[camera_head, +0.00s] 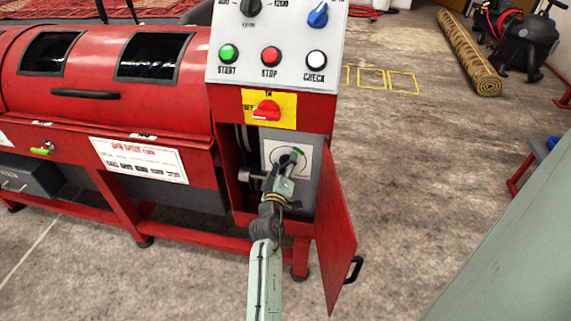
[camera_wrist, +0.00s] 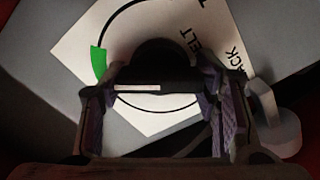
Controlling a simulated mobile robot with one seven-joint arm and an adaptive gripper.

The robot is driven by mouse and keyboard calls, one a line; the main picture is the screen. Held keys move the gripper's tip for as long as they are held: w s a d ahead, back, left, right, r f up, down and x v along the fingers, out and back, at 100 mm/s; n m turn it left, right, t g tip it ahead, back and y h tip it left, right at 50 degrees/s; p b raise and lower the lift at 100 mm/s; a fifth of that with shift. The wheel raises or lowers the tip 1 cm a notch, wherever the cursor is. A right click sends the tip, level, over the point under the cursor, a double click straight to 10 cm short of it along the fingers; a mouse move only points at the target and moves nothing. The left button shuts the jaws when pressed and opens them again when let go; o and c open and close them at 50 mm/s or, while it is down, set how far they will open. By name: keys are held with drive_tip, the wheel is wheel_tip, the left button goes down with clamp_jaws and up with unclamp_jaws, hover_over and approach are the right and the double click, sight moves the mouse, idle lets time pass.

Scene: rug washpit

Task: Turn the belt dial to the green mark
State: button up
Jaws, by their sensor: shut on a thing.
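The belt dial (camera_wrist: 160,58) is black, with a white pointer line on the left half of its grip bar. It sits on a white plate (camera_wrist: 75,42) with a black arc and part of the word BELT. The green mark (camera_wrist: 97,62) is at the left end of the arc; the pointer line points left, toward its lower end. In the head view the plate (camera_head: 271,148) is inside an open red cabinet, with the green mark (camera_head: 298,151) at its upper right. My gripper (camera_wrist: 158,98) is shut on the dial's bar, one finger at each end. It hides part of the dial in the head view (camera_head: 288,170).
The cabinet's red door (camera_head: 336,225) hangs open right of my arm. A red switch on yellow (camera_head: 266,110) and a button panel (camera_head: 272,75) are above. A grey rounded part (camera_wrist: 280,125) is close beside the right finger. Open floor lies to the right.

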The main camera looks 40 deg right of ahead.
drive_tip(key=shift+r, duration=0.1)
idle(0.3)
drive_tip(key=o, duration=1.2)
drive_tip(key=shift+c, duration=0.2)
drive_tip(key=v, duration=1.2)
